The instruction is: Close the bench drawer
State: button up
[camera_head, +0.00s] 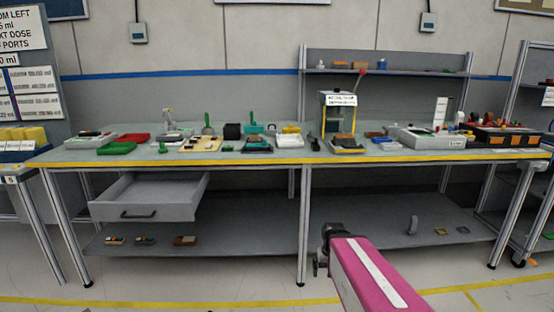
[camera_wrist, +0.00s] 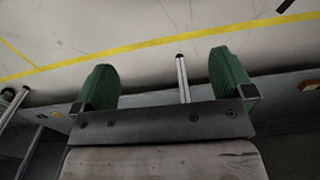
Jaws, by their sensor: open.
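The grey bench drawer (camera_head: 150,198) hangs under the left part of the bench and is pulled out, with its inside showing. The part of its inside that I can see looks empty. A dark handle (camera_head: 138,216) sits on its front panel. My gripper (camera_head: 320,262) is low in front of the bench, right of the drawer and well apart from it; its fingers are hard to make out there. In the wrist view my gripper (camera_wrist: 165,80) shows two green finger pads spread wide with nothing between them. The drawer is not recognisable in the wrist view.
The bench top (camera_head: 230,160) with its yellow front edge holds many small items. A lower shelf (camera_head: 250,235) carries small parts. Bench legs stand left of the drawer and near my gripper. The floor in front of the drawer is clear.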

aim_at(143, 196)
jog(key=u, duration=1.75)
jog(key=i+l+u, duration=0.15)
jog(key=i+l, duration=0.05)
jog(key=l, duration=0.1)
